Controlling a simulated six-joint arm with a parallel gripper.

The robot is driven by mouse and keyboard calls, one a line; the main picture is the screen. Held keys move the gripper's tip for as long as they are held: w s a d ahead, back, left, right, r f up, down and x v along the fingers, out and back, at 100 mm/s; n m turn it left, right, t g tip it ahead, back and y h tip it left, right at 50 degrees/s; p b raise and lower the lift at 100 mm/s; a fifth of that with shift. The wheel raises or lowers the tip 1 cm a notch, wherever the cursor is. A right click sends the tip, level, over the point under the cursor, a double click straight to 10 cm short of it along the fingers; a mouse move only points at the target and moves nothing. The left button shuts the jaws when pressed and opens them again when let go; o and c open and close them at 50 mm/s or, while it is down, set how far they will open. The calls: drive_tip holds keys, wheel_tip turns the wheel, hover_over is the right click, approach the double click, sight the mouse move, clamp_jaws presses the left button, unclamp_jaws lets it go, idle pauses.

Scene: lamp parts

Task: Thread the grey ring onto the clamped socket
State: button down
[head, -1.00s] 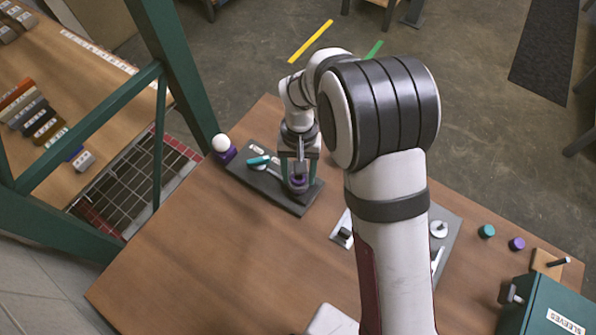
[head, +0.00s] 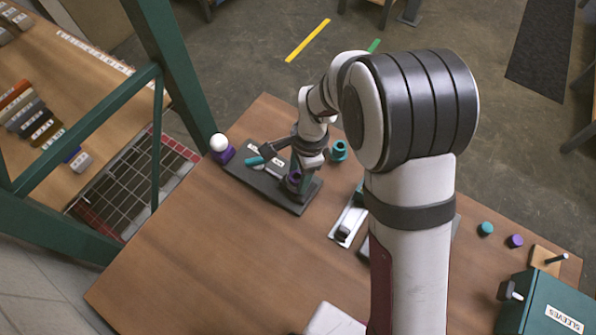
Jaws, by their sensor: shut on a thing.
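A dark clamp board (head: 237,171) lies at the back left of the table in the head view. A purple socket (head: 294,178) stands at its right end, partly covered by my wrist. A teal clamp handle (head: 254,161) lies over the board's middle. My gripper (head: 267,151) is tilted to the left, low over the board, with its fingers at this handle. It appears shut on the handle; the contact is small and partly hidden. I cannot make out the grey ring.
A white ball on a purple base (head: 220,149) stands at the board's left end. A teal ring-shaped part (head: 339,151) stands right of my wrist. Teal (head: 485,228) and purple (head: 515,241) caps and a green sleeves box (head: 545,302) are at the right. The table's left front is clear.

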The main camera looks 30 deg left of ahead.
drive_tip(key=shift+d, duration=0.1)
drive_tip(key=m, duration=0.7)
drive_tip(key=shift+s+f+t+y, duration=0.1)
drive_tip(key=shift+s+t+y, duration=0.05)
drive_tip(key=shift+t+y, duration=0.15)
drive_tip(key=c, duration=0.6)
unclamp_jaws()
drive_tip(key=shift+m, duration=0.7)
drive_tip(key=shift+c, duration=0.2)
drive_tip(key=o, duration=0.5)
